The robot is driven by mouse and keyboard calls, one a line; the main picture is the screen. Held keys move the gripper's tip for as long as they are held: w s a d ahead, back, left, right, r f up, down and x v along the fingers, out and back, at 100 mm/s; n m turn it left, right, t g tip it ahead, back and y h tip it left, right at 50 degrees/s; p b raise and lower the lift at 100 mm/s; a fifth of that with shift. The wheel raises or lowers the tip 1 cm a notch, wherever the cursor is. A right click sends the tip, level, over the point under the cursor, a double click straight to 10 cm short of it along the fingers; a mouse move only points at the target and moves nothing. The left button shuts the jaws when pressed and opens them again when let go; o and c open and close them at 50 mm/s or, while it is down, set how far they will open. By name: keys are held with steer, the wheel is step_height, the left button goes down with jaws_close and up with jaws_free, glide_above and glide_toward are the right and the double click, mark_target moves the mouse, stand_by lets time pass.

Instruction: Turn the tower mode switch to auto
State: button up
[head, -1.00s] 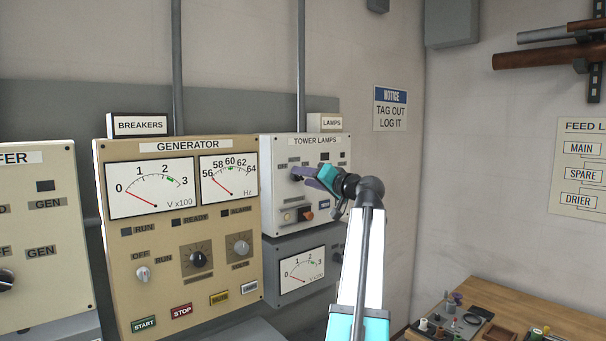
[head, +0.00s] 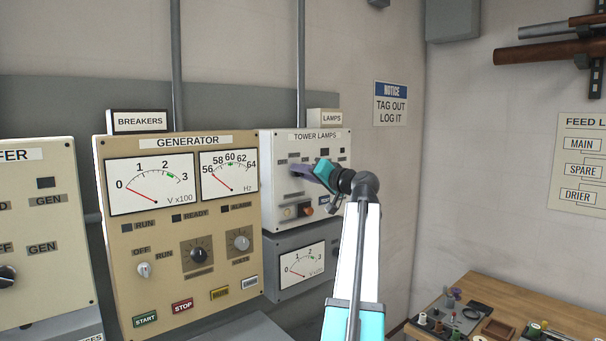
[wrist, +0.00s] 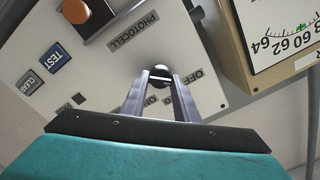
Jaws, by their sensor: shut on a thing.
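The white tower lamps panel (head: 268,205) hangs right of the generator panel in the head view. My gripper (head: 297,170) reaches its upper left part and covers the switch there. In the wrist view the dark round switch knob (wrist: 159,71) sits between the fingertips of my gripper (wrist: 161,78), which is shut on it. Labels beside the knob are partly hidden by the fingers; "OFF" can be read to the right. The knob's pointer direction cannot be made out.
The beige generator panel (head: 115,240) stands close on the left. On the lamps panel, an orange knob (wrist: 75,11), a TEST button (wrist: 57,56) and a CLEAR button (wrist: 31,83) lie near my fingers. A wooden bench (head: 484,285) with small items is at lower right.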

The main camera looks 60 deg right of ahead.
steer(key=shift+m, duration=0.4)
steer(key=m, duration=0.8)
steer(key=shift+d+f+m, duration=0.1)
steer(key=shift+m, duration=0.3)
steer(key=o, duration=1)
steer(key=shift+o, duration=0.2)
steer(key=shift+s, duration=0.15)
